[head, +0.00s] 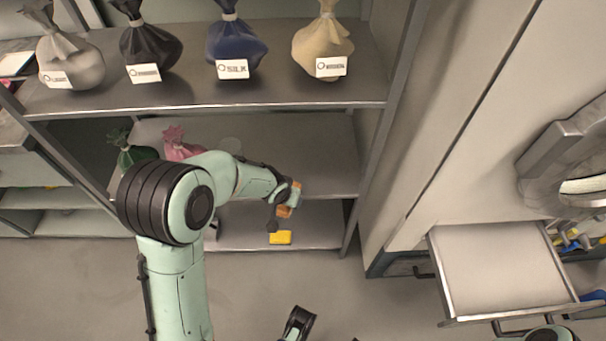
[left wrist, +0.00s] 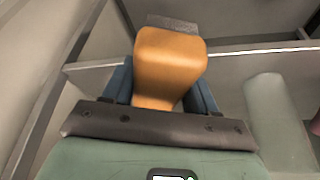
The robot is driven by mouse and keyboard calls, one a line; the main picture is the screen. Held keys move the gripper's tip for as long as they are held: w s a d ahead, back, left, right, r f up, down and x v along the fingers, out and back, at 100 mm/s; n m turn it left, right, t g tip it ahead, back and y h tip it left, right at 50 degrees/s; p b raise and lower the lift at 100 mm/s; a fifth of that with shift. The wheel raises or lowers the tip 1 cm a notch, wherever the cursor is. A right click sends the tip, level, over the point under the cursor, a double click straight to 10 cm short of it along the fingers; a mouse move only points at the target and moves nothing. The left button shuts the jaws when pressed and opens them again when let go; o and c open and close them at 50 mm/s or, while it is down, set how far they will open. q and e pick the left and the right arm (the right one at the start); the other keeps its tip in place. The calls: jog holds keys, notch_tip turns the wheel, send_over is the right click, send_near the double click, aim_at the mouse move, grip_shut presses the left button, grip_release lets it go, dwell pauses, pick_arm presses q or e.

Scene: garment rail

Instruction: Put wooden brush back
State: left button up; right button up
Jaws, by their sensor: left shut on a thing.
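The wooden brush (left wrist: 170,62) has an orange-brown wooden body and a grey strip at its far end. It fills the upper middle of the left wrist view, between the blue fingers of my left gripper (left wrist: 160,92). My left gripper is shut on it. In the head view my left gripper (head: 286,197) is in front of the lower shelves, and a small orange part of the brush (head: 284,211) shows there. My arm hides part of the shelves.
A shelf (head: 210,97) holds several tied bags with labels. Green (head: 135,155) and pink (head: 178,150) bags stand on the shelf below. A yellow block (head: 280,237) lies lower down. At the right an open drawer (head: 497,268) sticks out, its visible floor bare.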

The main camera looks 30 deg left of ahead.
pick_arm(q)
jog(key=b, duration=0.1)
send_over(304, 175)
jog(key=s, duration=0.2)
jog(key=shift+w+d, duration=0.1)
jog(key=shift+w, duration=0.15)
notch_tip(304, 175, down, 4)
jog(key=shift+r+b, duration=0.15)
jog(key=shift+b, duration=0.45)
pick_arm(e)
jog(key=shift+t+h, duration=0.3)
jog(key=shift+t, duration=0.3)
jog(key=w+f, duration=0.1)
jog(key=w+d+f, duration=0.1)
jog(key=w+f, duration=0.1)
jog(key=shift+w+d, duration=0.35)
pick_arm(q)
jog(key=o, duration=1)
pick_arm(e)
jog(key=shift+w, duration=0.1)
